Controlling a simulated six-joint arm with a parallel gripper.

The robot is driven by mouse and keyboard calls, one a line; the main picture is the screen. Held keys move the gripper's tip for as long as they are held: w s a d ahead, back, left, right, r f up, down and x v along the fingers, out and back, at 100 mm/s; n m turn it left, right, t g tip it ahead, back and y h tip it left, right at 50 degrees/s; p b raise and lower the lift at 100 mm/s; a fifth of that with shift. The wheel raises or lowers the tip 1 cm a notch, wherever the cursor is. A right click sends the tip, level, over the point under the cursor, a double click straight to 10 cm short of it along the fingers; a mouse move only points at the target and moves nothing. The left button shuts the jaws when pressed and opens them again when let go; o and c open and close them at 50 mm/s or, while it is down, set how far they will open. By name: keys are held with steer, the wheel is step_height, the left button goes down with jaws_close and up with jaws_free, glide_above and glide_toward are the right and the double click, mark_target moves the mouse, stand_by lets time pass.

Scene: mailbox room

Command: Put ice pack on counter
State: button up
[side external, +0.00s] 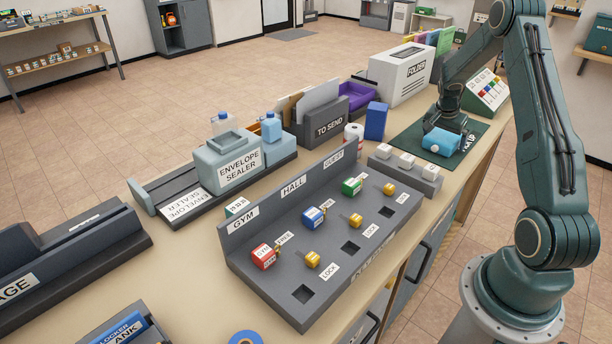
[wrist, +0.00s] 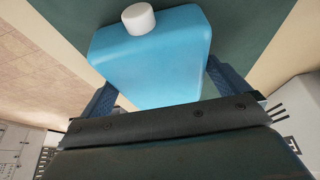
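The ice pack, a light blue block (side external: 440,141) with a white cap, is on or just above the dark green mat (side external: 408,142) at the far right end of the counter (side external: 337,122). My gripper (side external: 449,127) is down at the ice pack from above. In the wrist view, the ice pack (wrist: 150,60) fills the space between the two dark blue fingers of my gripper (wrist: 163,88), its white cap pointing away. I cannot tell whether the fingers press on its sides. The fingertips are partly hidden by the pack.
Beside the mat stand a grey block with white buttons (side external: 405,170), a blue box (side external: 376,121) and a white folder box (side external: 400,77). A grey key rack (side external: 262,245) and an envelope sealer (side external: 222,165) stand further left. Bare counter shows between them.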

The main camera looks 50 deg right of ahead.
steer(key=v, duration=1.2)
steer(key=shift+a+r, duration=0.1)
steer(key=shift+r, duration=0.05)
stand_by(0.5)
steer(key=a+r+n+t, duration=0.1)
steer(key=a+r+n, duration=0.25)
steer(key=a, duration=0.45)
steer(key=a+r+n+t+y, duration=0.1)
steer(key=a+r+n, duration=0.1)
steer(key=a+r, duration=0.45)
steer(key=a+r+n+t, duration=0.2)
steer(key=a+r+n, duration=0.1)
steer(key=a, duration=0.7)
steer(key=s+a+n+t+y, duration=0.1)
steer(key=s+a+n+y, duration=0.2)
steer(key=s+a+n, duration=0.6)
steer(key=s+a+r, duration=0.1)
steer(key=s+a, duration=0.4)
steer(key=a, duration=0.3)
steer(key=shift+a+t, duration=0.15)
steer(key=shift+t, duration=0.15)
